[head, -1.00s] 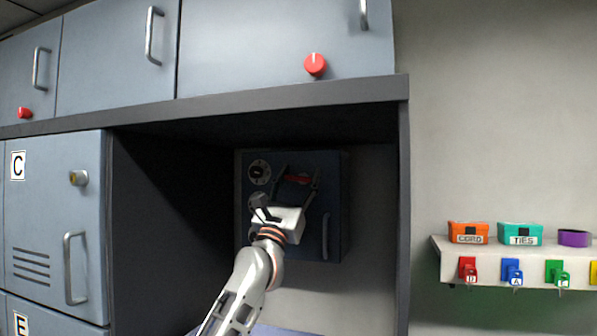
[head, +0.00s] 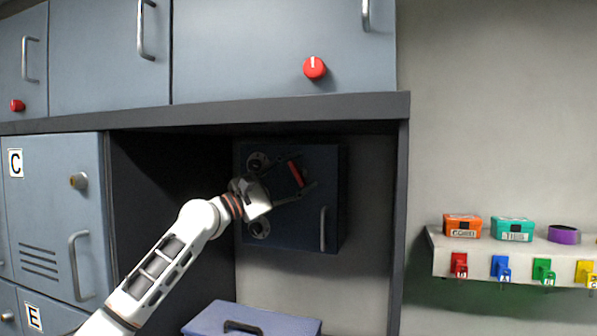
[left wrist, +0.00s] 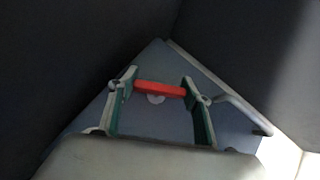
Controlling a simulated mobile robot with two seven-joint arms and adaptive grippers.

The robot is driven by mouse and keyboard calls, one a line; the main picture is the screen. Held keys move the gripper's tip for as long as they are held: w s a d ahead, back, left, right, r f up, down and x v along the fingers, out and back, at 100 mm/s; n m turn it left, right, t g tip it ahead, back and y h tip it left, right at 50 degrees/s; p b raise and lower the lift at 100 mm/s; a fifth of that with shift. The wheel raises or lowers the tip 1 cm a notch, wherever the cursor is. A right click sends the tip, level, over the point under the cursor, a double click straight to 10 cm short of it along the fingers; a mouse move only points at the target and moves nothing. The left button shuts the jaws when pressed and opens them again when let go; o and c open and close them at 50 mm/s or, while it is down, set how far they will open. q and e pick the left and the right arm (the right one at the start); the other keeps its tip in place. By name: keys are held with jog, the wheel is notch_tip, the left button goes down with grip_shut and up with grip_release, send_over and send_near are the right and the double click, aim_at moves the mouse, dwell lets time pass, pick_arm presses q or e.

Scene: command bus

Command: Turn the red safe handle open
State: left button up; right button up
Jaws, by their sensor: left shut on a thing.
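The dark blue safe (head: 328,170) hangs on the back wall of the open locker bay, with its door closed against the body as far as I can see. Its red handle (head: 295,174) is a short bar, now steeply tilted in the head view. My left gripper (head: 303,172) reaches in from the left and is shut on the handle. In the left wrist view the red handle (left wrist: 160,89) spans between the two fingers (left wrist: 159,84), one at each end. The gripper covers part of the safe's front. My right gripper is not in view.
Round dials (head: 258,162) sit on the safe's left side, and a grey pull bar (head: 323,229) is at its lower right. The bay's side walls and top shelf edge (head: 200,115) surround my arm. A blue box (head: 250,318) stands below the safe.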

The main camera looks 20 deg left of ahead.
pick_arm(q)
jog(key=m+g+y, duration=0.1)
jog(key=m+g, duration=0.2)
jog(key=m, duration=0.1)
jog(key=shift+f+m+g+y, duration=0.1)
jog(key=shift+m+g+y, duration=0.3)
jog(key=shift+m, duration=0.2)
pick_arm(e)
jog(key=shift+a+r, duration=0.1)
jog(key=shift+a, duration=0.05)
pick_arm(q)
jog(key=shift+d, duration=0.1)
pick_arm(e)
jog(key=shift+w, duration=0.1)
pick_arm(q)
jog(key=o, duration=1.1)
jog(key=shift+s+a, duration=0.15)
jog(key=shift+a, duration=0.15)
jog(key=v, duration=0.7)
jog(key=shift+d, duration=0.1)
